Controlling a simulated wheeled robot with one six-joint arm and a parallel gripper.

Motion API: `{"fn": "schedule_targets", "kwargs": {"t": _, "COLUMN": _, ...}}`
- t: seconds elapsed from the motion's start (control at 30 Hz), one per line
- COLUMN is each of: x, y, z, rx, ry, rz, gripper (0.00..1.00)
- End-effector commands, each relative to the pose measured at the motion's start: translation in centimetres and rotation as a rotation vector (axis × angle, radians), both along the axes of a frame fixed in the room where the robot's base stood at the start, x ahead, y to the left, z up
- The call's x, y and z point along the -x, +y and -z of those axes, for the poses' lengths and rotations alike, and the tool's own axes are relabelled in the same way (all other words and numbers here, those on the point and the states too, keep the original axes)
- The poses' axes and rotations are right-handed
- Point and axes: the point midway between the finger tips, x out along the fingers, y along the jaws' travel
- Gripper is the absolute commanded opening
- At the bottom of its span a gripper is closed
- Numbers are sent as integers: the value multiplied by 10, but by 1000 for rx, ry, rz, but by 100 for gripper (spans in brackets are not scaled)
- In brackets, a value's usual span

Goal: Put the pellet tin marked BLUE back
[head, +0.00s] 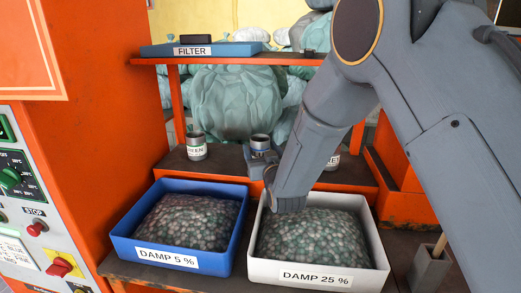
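A small grey tin with a dark top (260,141) is upright at the middle of the back ledge, at my gripper (260,157). My gripper's fingers are around or just in front of its lower part and cover its label, so I cannot read its marking. Whether the fingers press on it, and whether it stands on the ledge or is held just above, I cannot tell. A tin marked GREEN (196,147) stands to the left on the ledge. Another labelled tin (333,161) stands to the right, partly hidden by my arm; only the end of its label shows.
A blue tray marked DAMP 5 % (168,258) and a white tray marked DAMP 25 % (315,276), both full of pellets, stand in front of the ledge (225,165). An orange-framed shelf with a FILTER label (191,51) is above. A control panel (22,205) is at left.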

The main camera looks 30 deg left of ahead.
Motion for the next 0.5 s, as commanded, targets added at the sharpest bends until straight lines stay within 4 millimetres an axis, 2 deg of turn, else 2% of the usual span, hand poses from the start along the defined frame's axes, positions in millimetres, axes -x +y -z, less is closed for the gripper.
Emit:
{"fn": "schedule_targets", "kwargs": {"t": 0.37, "x": 0, "y": 0, "z": -4, "rx": -1, "ry": -1, "rz": 0, "gripper": 66}}
{"fn": "schedule_targets", "kwargs": {"t": 0.5, "x": 13, "y": -10, "z": -3, "rx": 1, "ry": 2, "rz": 0, "gripper": 66}}
